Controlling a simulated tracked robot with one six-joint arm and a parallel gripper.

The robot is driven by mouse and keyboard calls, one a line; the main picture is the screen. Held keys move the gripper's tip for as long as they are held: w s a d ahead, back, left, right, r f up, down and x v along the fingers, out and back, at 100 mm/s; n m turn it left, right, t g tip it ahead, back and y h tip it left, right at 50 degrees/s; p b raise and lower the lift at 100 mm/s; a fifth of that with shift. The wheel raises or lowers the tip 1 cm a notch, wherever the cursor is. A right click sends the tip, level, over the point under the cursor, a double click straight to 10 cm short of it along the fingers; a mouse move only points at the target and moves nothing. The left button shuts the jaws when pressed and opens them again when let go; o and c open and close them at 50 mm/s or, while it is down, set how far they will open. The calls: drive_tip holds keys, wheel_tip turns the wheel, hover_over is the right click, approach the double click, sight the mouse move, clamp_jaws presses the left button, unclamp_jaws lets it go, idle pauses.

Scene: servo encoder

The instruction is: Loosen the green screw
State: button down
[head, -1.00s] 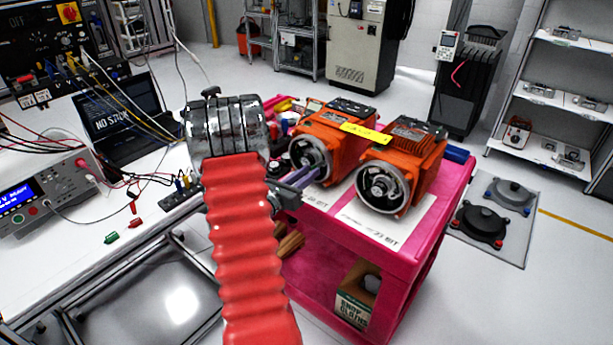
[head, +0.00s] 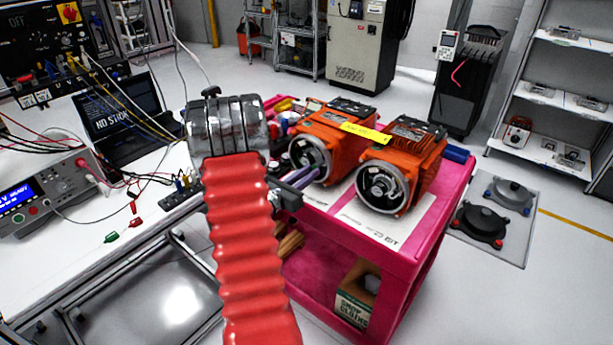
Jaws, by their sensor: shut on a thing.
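Two orange motors stand side by side on a pink cart, the left motor (head: 328,147) and the right motor (head: 403,168), each with a round silver-and-black end facing me. My gripper (head: 296,187), partly hidden behind my arm, is at the lower left of the left motor's round end. It is shut on a thin purple tool (head: 306,178), whose far end reaches to the front of that round opening. I cannot tell whether the tool touches anything inside. No green screw can be made out in this view.
The pink cart (head: 425,245) has papers under the motors and a box (head: 355,295) on its lower shelf. A white workbench (head: 60,265) with instruments, cables and a laptop (head: 118,120) is at the left.

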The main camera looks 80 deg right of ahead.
drive_tip(key=shift+w, duration=0.3)
drive_tip(key=c, duration=1.6)
unclamp_jaws()
drive_tip(key=shift+c, duration=0.2)
drive_tip(key=shift+s, duration=0.1)
drive_tip(key=v, duration=1.3)
drive_tip(key=shift+a, duration=0.4)
